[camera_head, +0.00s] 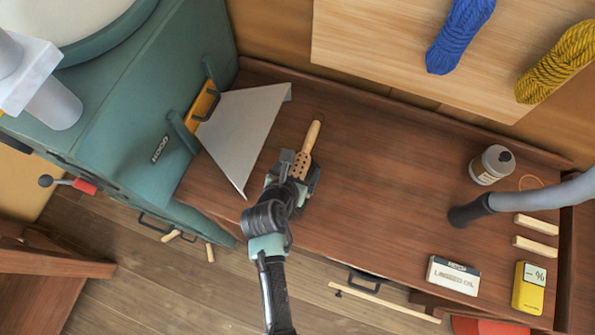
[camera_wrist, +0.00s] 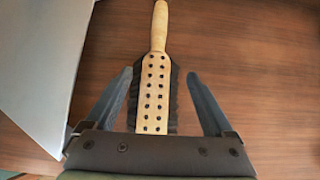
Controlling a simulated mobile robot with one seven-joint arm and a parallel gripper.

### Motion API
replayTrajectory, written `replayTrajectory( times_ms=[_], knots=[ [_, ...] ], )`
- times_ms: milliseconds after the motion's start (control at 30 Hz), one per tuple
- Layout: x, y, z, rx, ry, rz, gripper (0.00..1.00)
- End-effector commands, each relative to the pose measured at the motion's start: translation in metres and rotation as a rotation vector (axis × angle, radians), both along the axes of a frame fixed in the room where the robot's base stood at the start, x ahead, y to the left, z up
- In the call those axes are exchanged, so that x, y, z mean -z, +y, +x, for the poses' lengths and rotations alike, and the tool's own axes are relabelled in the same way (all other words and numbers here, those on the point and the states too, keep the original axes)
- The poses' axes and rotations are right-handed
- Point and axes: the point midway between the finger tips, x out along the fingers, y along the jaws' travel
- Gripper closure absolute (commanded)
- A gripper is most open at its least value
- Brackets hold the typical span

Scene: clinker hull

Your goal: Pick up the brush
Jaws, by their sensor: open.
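The brush (camera_head: 310,140) lies on the brown wooden bench top, its pale handle pointing away from my arm. In the wrist view the brush (camera_wrist: 155,82) has a wooden back with rows of dark holes and dark bristles at its sides. My gripper (camera_head: 298,168) is low over the bench at the head end of the brush. In the wrist view my gripper (camera_wrist: 160,82) is open, one finger on each side of the brush head, with gaps between. The near end of the head is hidden behind the gripper body.
A grey metal sheet (camera_head: 240,130) on the green machine (camera_head: 110,100) stands close left of the brush. At the right are a jar (camera_head: 491,165), a grey hose (camera_head: 530,198), wooden strips (camera_head: 536,225), a labelled box (camera_head: 453,275) and a yellow meter (camera_head: 529,288). The bench's middle is clear.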

Motion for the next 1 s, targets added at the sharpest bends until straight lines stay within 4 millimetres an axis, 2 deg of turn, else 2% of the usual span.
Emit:
replayTrajectory(
  times_ms=[167, 500, 867, 1000],
  knots=[
    [0.007, -0.001, 0.007, 0.001, 0.000, 0.000, 0.12],
    [0.034, -0.005, 0.033, 0.001, 0.000, 0.001, 0.12],
    [0.038, -0.006, 0.036, 0.001, -0.002, 0.002, 0.12],
    [0.038, -0.006, 0.036, 0.000, 0.000, 0.001, 0.38]
  ],
)
